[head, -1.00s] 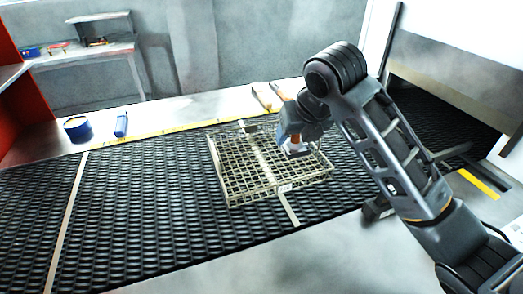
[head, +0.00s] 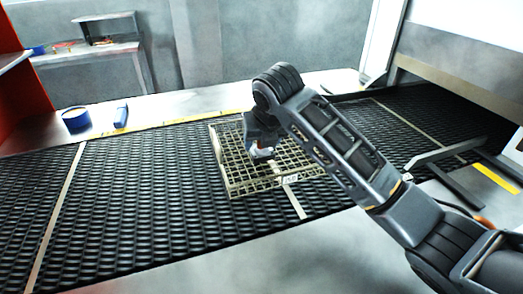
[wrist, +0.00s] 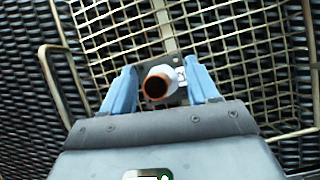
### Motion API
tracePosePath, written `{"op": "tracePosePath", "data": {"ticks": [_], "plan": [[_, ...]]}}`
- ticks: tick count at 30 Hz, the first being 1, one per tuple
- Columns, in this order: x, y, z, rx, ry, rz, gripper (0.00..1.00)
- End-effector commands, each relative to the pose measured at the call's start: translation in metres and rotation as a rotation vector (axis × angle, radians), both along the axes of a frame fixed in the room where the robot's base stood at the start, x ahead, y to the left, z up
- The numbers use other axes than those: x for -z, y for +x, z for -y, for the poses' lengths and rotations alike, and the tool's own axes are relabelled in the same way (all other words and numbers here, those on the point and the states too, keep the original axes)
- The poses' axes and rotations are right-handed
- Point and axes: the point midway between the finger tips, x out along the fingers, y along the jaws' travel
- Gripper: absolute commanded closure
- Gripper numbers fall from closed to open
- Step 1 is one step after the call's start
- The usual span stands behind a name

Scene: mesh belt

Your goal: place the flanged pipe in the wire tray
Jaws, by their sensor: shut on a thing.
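The wire tray (head: 232,188) is a beige mesh basket with low sides and sits on the dark mesh belt. My gripper (head: 262,152) is over the left part of the tray in the head view. In the wrist view my gripper (wrist: 162,88) has its two blue fingers shut on the flanged pipe (wrist: 171,77). The pipe is white with an orange-brown rim around a dark open end, which faces the camera. A plate-like flange shows behind it. The tray's grid (wrist: 225,35) lies beyond the pipe; I cannot tell whether they touch.
The belt (head: 130,200) is clear to the left of the tray. On the ledge behind the belt are a blue round container (head: 76,118) and a blue block (head: 121,115). A machine opening with grey rails (head: 450,155) is at the right.

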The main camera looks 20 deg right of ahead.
Motion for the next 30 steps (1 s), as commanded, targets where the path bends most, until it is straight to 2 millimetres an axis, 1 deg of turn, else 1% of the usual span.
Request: {"op": "tracePosePath", "data": {"ticks": [1, 2, 12, 13, 21, 27, 30], "plan": [[0.0089, 0.0003, 0.0002, 0.0, 0.0, 0.002, 1.0], [0.0099, 0.0004, 0.0001, 0.0, 0.0, 0.002, 1.0], [0.0098, 0.0002, 0.0002, 0.0, 0.0, 0.001, 1.0], [0.0105, -0.0002, 0.0, 0.0, 0.0, 0.0, 0.39], [0.0102, -0.0002, 0.0001, 0.0, 0.0, 0.0, 0.14], [0.0099, -0.0001, 0.0001, 0.0, 0.0, 0.0, 0.14], [0.0066, -0.0013, -0.0002, -0.001, 0.0, 0.001, 0.14]]}}
